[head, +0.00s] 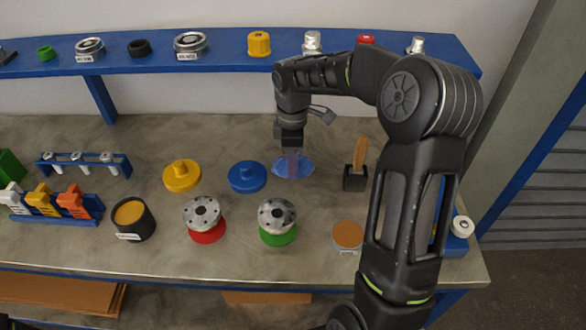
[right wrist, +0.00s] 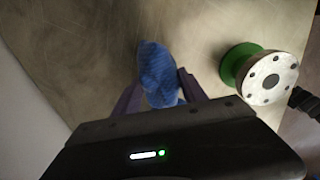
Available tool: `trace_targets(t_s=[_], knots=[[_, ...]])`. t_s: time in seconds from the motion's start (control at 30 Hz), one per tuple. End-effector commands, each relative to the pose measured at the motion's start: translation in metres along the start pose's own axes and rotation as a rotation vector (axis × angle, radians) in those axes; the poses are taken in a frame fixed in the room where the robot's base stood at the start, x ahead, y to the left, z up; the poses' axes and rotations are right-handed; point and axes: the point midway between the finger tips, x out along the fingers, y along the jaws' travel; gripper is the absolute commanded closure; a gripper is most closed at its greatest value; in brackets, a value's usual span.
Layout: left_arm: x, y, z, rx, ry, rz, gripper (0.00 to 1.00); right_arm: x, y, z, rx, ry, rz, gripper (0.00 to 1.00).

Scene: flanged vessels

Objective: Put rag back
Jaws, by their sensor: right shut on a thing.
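The blue rag (head: 294,167) is in the jaws of my right gripper (head: 291,166), over the bench just right of a blue lid. In the right wrist view the rag (right wrist: 158,72) is pinched between the two purple fingers (right wrist: 160,95). Part of it is hidden by the fingers, and I cannot tell whether its lower edge touches the bench. My right arm comes in from the right and bends down to it. My left gripper is not in view.
A blue lid (head: 247,177) and a yellow lid (head: 182,175) lie left of the rag. Flanged vessels stand on a green base (head: 278,237) and a red base (head: 207,236) nearer the front. A black holder (head: 355,178) with a wooden-handled brush is at right. A blue shelf (head: 220,58) runs behind.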

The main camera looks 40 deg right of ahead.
Motion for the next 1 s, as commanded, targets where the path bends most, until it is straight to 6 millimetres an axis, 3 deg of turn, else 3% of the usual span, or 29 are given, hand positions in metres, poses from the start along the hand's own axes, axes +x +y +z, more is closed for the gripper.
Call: trace_targets(t_s=[0.27,0.6,0.97,1.0], knots=[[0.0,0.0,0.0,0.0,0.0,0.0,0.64,0.001,0.0,0.0,0.0,0.0,0.0,0.88],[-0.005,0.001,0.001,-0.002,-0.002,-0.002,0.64,0.037,0.0,0.0,0.001,0.0,0.0,0.88],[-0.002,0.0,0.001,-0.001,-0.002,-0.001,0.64,0.042,0.0,0.0,0.0,0.0,0.0,0.88],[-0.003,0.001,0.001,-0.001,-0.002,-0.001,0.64,0.04,0.0,0.0,0.0,0.0,0.001,0.47]])
